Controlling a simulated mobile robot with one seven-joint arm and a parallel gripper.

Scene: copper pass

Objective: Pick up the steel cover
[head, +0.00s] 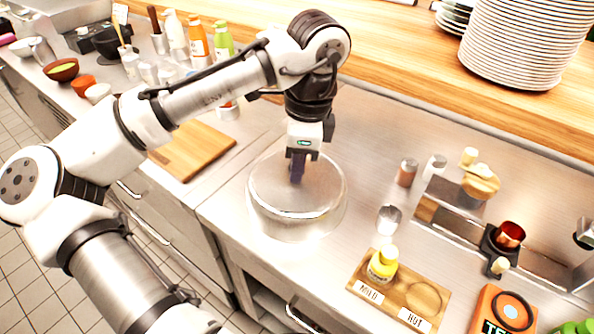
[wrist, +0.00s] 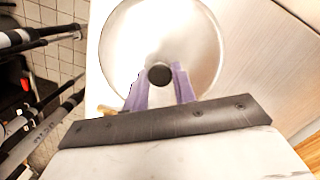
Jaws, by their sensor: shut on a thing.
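The steel cover (head: 319,193) is a round, shiny dome on the steel counter in the head view. In the wrist view the cover (wrist: 205,45) fills the top middle, with a dark round knob (wrist: 159,74) at its centre. My gripper (head: 298,168) points down at the top of the cover. In the wrist view the purple fingers of my gripper (wrist: 160,84) stand on both sides of the knob and are shut on it. I cannot tell whether the cover's rim touches the counter. What is under the cover is hidden.
A wooden cutting board (head: 195,150) lies left of the cover. A wooden board (head: 385,297) marked MILD and HOT, with a yellow bottle (head: 382,265), is at the front right. A stack of plates (head: 525,40) stands on the wooden shelf behind.

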